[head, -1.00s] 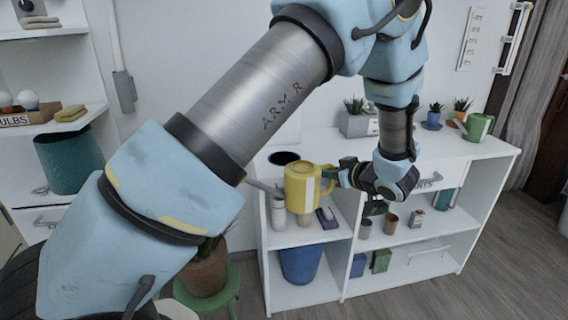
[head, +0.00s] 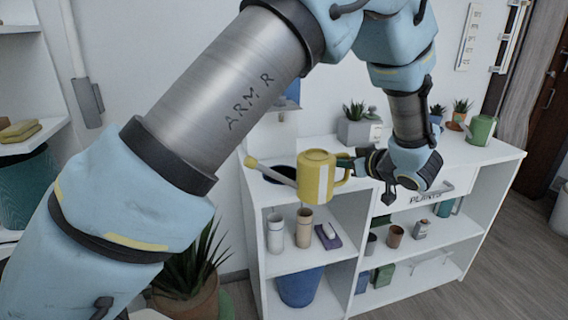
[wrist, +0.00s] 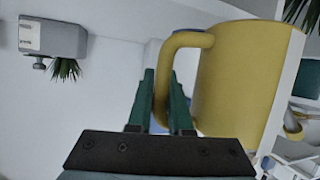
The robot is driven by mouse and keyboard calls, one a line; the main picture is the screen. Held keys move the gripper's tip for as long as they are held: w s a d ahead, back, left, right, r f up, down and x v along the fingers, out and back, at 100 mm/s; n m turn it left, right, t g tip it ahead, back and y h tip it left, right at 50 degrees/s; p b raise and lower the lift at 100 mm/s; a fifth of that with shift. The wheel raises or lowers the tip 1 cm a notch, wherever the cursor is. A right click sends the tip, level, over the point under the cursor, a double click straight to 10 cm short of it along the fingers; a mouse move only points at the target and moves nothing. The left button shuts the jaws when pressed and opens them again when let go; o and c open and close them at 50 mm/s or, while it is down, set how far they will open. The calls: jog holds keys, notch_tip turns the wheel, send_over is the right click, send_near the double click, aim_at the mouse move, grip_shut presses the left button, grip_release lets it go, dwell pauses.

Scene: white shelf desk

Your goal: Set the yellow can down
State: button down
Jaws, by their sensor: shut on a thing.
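The yellow can (head: 316,174) is a watering can with a handle on its right and a long spout pointing left. It is held upright in front of the white shelf desk (head: 352,207), around the height of its top. My gripper (head: 352,166) is shut on its handle. In the wrist view, the can (wrist: 240,80) fills the right side, and the green fingers of my gripper (wrist: 162,105) are at the handle. From the head view I cannot tell the exact gap between the can and the desk top.
A grey planter (head: 358,131) stands at the back of the desk top, with a green watering can (head: 481,129) at the right. A dark round item (head: 281,174) lies on the top behind the spout. Cups and boxes fill the shelves below. The top's middle right looks clear.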

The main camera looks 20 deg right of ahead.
jog(key=r+p+x, duration=0.1)
jog(key=x, duration=0.4)
jog(key=w+r+p+x, duration=0.1)
jog(key=x, duration=0.5)
jog(key=r+p+x, duration=0.1)
jog(key=r+x, duration=0.1)
jog(key=x, duration=0.4)
jog(key=shift+w, duration=0.3)
jog(key=shift+f, duration=0.4)
jog(key=shift+f, duration=0.1)
jog(key=c, duration=0.8)
grip_release()
jog(key=shift+c, duration=0.2)
